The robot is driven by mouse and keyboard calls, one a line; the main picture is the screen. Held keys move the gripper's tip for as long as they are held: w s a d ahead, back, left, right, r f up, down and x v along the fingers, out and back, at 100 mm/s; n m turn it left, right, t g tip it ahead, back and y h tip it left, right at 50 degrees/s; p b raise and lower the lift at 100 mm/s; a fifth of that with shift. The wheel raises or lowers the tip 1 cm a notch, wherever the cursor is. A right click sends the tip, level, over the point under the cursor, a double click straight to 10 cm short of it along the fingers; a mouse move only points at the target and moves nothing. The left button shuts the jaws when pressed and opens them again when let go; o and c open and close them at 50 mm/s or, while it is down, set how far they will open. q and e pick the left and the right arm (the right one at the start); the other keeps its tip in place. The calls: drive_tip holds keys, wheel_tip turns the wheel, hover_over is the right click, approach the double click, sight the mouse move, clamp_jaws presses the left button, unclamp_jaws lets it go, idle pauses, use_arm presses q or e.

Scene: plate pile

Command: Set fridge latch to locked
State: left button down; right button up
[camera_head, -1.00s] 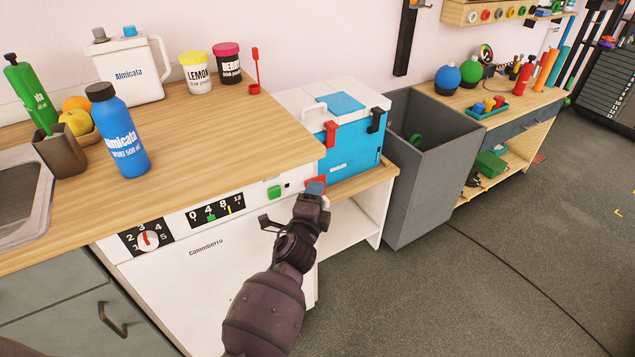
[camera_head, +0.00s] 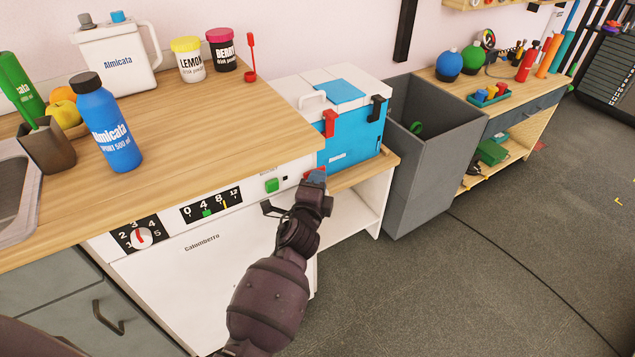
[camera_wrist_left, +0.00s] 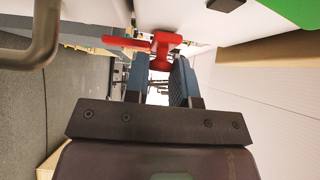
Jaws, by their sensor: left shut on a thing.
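The white fridge (camera_head: 215,265) with the Calamberro label stands under the wooden counter. Its red latch (camera_head: 309,171) is at the upper right edge of the front, partly hidden by my left gripper (camera_head: 317,178). In the left wrist view the red latch (camera_wrist_left: 162,42) has a bar reaching left and a stubby part between the blue fingertips. My left gripper (camera_wrist_left: 160,65) is shut on that part. Whether the latch stands at locked cannot be told. My right gripper is not in view.
A green switch (camera_head: 271,185), a slider scale (camera_head: 211,203) and a dial (camera_head: 141,238) are on the fridge's top strip. A blue and white cooler (camera_head: 350,135) stands on a low shelf to the right. A grey bin (camera_head: 437,175) is beyond it. Open floor lies front right.

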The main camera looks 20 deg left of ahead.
use_arm(q)
drive_tip(key=s+a+p, duration=0.1)
drive_tip(key=s+a, duration=0.1)
drive_tip(key=shift+s, duration=0.3)
drive_tip(key=c, duration=0.9)
unclamp_jaws()
drive_tip(key=shift+s+a, duration=0.1)
drive_tip(key=shift+a, duration=0.05)
drive_tip(key=shift+c, duration=0.2)
drive_tip(key=s+d+p, duration=0.1)
drive_tip(key=s, duration=0.9)
drive_tip(key=shift+s+d, duration=0.25)
drive_tip(key=shift+s, duration=0.05)
